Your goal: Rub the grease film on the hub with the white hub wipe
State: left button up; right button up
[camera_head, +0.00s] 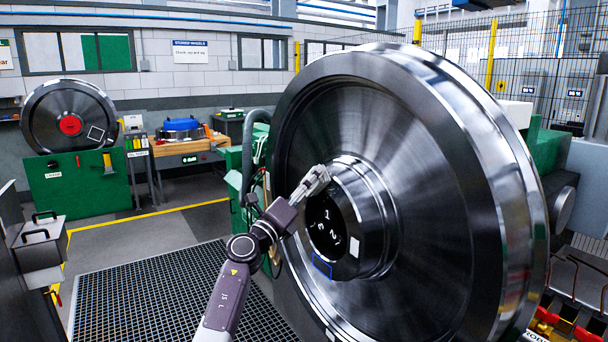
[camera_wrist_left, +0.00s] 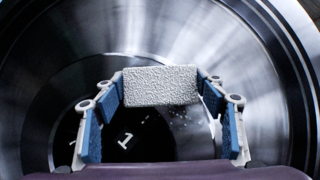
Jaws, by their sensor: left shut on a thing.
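A large steel rail wheel (camera_head: 420,130) stands upright in front of me. Its hub (camera_head: 372,207) has a dark face with white digits, a small white patch and a blue outline. My left gripper (camera_head: 317,180) is at the hub's upper left edge. In the left wrist view, my left gripper (camera_wrist_left: 160,100) is shut on the white hub wipe (camera_wrist_left: 160,85), a pale rough block between blue-padded fingers. Small pale specks show on the dark hub just below the wipe; I cannot tell whether they are the grease film. Whether the wipe touches the hub is unclear. My right gripper is not in view.
Green machine parts (camera_head: 235,170) stand close left of the wheel. A dark floor grating (camera_head: 170,295) lies in front. A second wheel (camera_head: 68,118) on a green stand (camera_head: 85,190) and a wooden bench (camera_head: 185,147) are at the back left. A mesh fence (camera_head: 540,60) is behind right.

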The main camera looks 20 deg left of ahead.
aim_at(320, 185)
pick_arm(q)
jog(key=shift+s+d+p, duration=0.45)
jog(key=shift+d, duration=0.25)
jog(key=s+d+p, duration=0.1)
jog(key=d+p, duration=0.1)
jog(key=shift+s+r+p, duration=0.1)
jog(key=shift+s+p, duration=0.2)
jog(key=shift+s+d+p, duration=0.4)
jog(key=shift+d+p, duration=0.05)
jog(key=shift+d, duration=0.05)
jog(key=shift+s+d, duration=0.1)
jog(key=shift+s, duration=0.05)
jog(key=shift+s+a+p, duration=0.45)
jog(key=shift+a, duration=0.05)
jog(key=shift+s+a+p, duration=0.5)
jog(key=shift+s+a, duration=0.3)
jog(key=shift+s, duration=0.25)
jog(key=shift+s+a, duration=0.65)
jog(key=shift+s, duration=0.2)
